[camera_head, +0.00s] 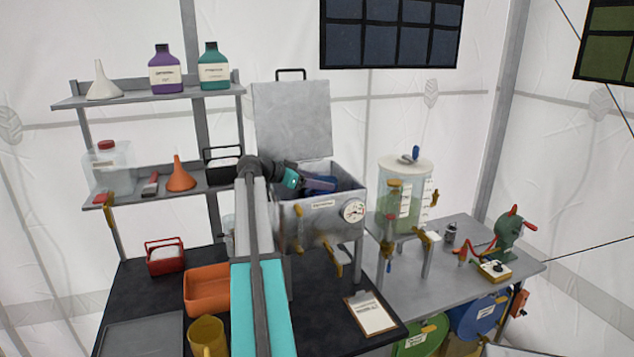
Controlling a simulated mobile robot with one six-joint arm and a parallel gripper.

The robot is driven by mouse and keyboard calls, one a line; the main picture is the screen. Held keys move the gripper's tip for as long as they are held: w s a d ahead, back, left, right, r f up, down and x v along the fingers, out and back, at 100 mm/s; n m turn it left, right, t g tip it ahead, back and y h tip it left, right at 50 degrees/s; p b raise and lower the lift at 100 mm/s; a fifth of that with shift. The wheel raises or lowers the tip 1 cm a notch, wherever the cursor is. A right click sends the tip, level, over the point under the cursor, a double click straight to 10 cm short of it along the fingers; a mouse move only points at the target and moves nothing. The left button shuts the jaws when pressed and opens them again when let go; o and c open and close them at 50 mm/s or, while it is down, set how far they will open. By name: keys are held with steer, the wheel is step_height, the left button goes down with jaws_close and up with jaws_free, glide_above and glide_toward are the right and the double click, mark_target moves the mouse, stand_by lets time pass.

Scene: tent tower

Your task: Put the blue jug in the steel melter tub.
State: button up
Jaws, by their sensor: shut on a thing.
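The steel melter tub (306,227) stands on the bench with its lid (293,122) raised behind it. It has a dial on the front. My arm reaches over the tub's left side. My gripper (312,183) is at the tub's mouth, shut on the blue jug (322,187), of which only a dark blue part shows inside the opening. The rest of the jug is hidden by the gripper and the tub's front wall. I cannot tell whether the jug touches the tub's floor.
An orange tray (206,290), a yellow jug (207,337) and a clipboard (371,313) lie on the dark bench. A clear tank (402,200) stands right of the tub. Shelves (150,95) with bottles and funnels are at left.

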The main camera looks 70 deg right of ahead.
steer(key=o, duration=2)
steer(key=shift+o, duration=0.2)
steer(key=shift+r, duration=0.1)
steer(key=shift+w+a, duration=0.25)
steer(key=shift+a, duration=0.05)
steer(key=b+v, duration=0.3)
steer(key=v, duration=0.8)
steer(key=shift+b, duration=0.4)
steer(key=shift+a+r, duration=0.15)
